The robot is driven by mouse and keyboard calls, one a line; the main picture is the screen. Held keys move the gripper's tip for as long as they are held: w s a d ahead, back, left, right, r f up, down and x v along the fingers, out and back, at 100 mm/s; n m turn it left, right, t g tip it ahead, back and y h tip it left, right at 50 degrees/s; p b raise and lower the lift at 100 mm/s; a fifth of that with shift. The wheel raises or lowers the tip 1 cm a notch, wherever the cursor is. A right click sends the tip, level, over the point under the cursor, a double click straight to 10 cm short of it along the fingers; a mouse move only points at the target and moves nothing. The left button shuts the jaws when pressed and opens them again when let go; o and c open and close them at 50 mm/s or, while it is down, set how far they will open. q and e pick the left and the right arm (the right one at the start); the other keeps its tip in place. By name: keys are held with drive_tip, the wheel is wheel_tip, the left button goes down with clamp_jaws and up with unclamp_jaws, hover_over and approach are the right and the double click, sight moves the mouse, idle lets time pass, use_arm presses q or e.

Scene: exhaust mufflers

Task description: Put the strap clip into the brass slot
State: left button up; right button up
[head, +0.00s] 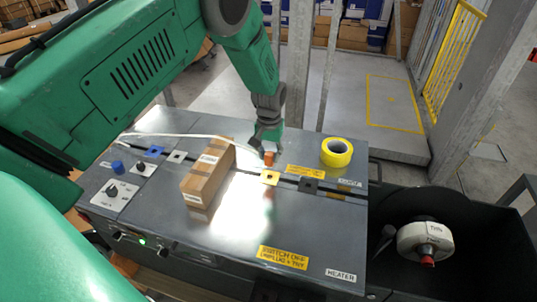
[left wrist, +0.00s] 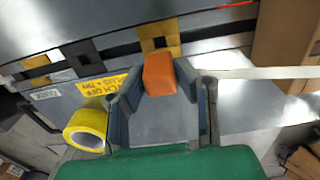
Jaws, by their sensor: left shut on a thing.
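The strap clip (head: 268,158) is a small orange block held between the fingertips of my left gripper (head: 267,146). It also shows in the left wrist view (left wrist: 160,74), with the blue-grey fingers on both sides of it. A pale strap (head: 180,136) runs from the clip's area leftward over the bench. The brass slot (head: 270,177) is a yellow square plate with a dark hole, just in front of the clip in the head view. In the left wrist view the slot (left wrist: 160,38) lies just beyond the clip, which looks apart from its hole. My right gripper is not in view.
A cardboard box (head: 208,176) stands left of the slot. A yellow tape roll (head: 336,152) lies to the right. Blue (head: 154,152), white (head: 176,157) and dark (head: 308,184) plates line the same groove. A black bin (head: 390,206) with a white spool stands at right.

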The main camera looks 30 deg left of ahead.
sight(269, 165)
use_arm(q)
drive_tip(key=shift+d+f+b, duration=0.1)
drive_tip(key=shift+f+b, duration=0.2)
drive_tip(key=shift+f, duration=0.15)
drive_tip(key=shift+f+b, duration=1.1)
drive_tip(key=shift+f, duration=0.8)
drive_tip(key=shift+s, duration=0.1)
idle(0.5)
drive_tip(key=shift+f, duration=0.4)
drive_tip(key=o, duration=1.1)
drive_tip(key=shift+r, duration=0.1)
